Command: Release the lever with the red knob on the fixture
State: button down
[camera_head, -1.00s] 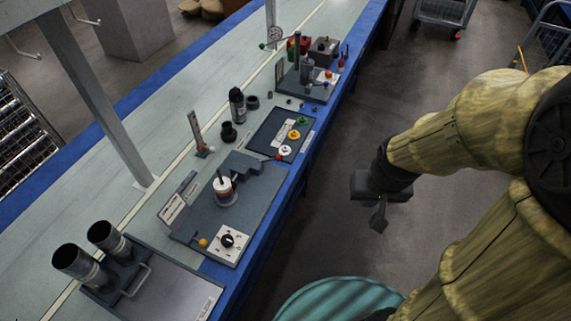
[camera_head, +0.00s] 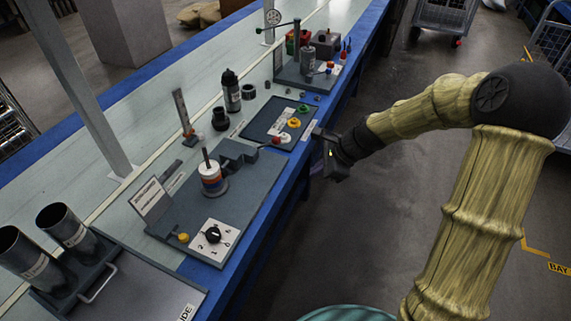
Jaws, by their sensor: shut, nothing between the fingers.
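The fixture (camera_head: 250,191) is a dark grey plate on the bench, with a raised grey block (camera_head: 236,153) at its far side. A white cylinder with a red band and a thin rod (camera_head: 211,178) stands upright on the plate. My gripper (camera_head: 330,176) is shut and empty, just off the bench's blue front edge. It is to the right of the red knob and apart from it.
A dark mat (camera_head: 262,131) with coloured discs lies beyond the fixture. A dial panel (camera_head: 215,238) and yellow knob (camera_head: 183,238) are at the near side. Black bottle (camera_head: 231,91) and upright gauge (camera_head: 184,118) stand behind. Another station (camera_head: 292,74) is farther off.

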jog(key=w+f+m+t+y+b, duration=0.2)
jog(key=w+f+m+y+b, duration=0.2)
jog(key=w+m+b, duration=0.4)
jog(key=shift+w+a+f+m+t, duration=0.15)
jog(key=shift+w+f+m+t, duration=0.15)
jog(key=shift+w+f+m, duration=0.6)
jog(key=shift+w+a+r+m+b, duration=0.1)
jog(key=shift+w+r+m+b, duration=0.1)
jog(key=shift+w+m+b, duration=0.1)
jog(key=b+x, duration=0.3)
jog(key=x, duration=0.7)
jog(key=shift+a+f, duration=0.1)
jog(key=shift+a, duration=0.1)
jog(key=shift+w+a+r, duration=0.25)
jog(key=shift+w+r, duration=0.15)
jog(key=shift+r, duration=0.15)
jog(key=shift+w+a+r, duration=0.2)
jog(key=shift+w+r, duration=0.2)
jog(key=shift+r, duration=0.15)
jog(key=shift+w+a+r+b, duration=0.25)
jog(key=shift+w+r+b, duration=0.1)
jog(key=shift+r, duration=0.1)
jog(key=shift+r+p, duration=0.15)
jog(key=shift+p, duration=0.2)
